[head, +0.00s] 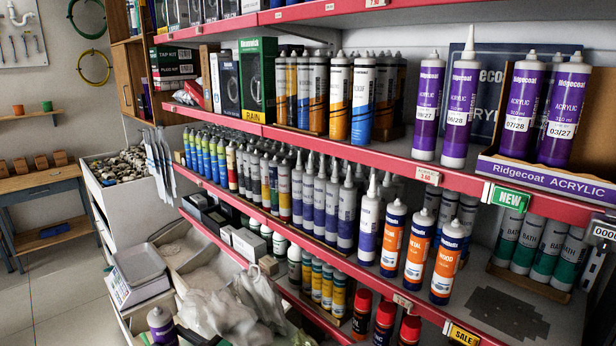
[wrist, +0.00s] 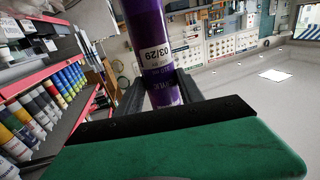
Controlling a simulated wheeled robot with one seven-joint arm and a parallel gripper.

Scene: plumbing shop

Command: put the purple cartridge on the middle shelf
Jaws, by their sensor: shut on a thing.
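In the wrist view my gripper (wrist: 160,92) is shut on a purple cartridge (wrist: 147,30). Its dark fingers press on both sides of the tube, and a white label reads 03/29. In the head view a purple cartridge (head: 161,326) with a pale nozzle shows at the bottom left edge, its lower part cut off; it appears to be the held one. It is low and left of the shelves, apart from them.
A lower shelf (head: 470,325) holds rows of white, grey and orange-label cartridges (head: 418,245), with bare space and a dark mat (head: 505,315) at its right. Bags (head: 215,312), a scale (head: 136,275) and a wooden table (head: 50,183) are at the left.

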